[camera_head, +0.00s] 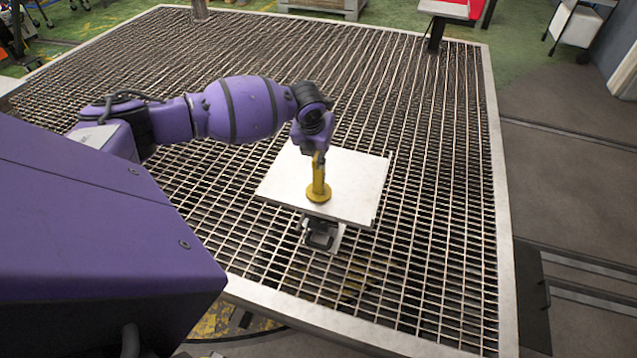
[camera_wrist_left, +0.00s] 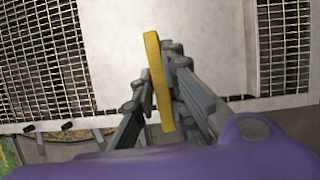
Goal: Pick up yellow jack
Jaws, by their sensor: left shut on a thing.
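The yellow jack (camera_head: 318,190) is upright, with a slim body and a wider round foot. It appears over the front part of a white square plate (camera_head: 360,178); I cannot tell whether its foot touches the plate. My left gripper (camera_head: 318,156) comes down from above and is shut on the jack's upper part, hiding its top. In the left wrist view the jack (camera_wrist_left: 158,82) shows as a yellow bar between the grey fingers of the left gripper (camera_wrist_left: 160,90). My right gripper is in neither view.
The plate stands above a broad metal grating (camera_head: 430,150) with a pale frame. A dark bracket (camera_head: 320,233) sits below the plate's front edge. The grating around the plate is mostly clear.

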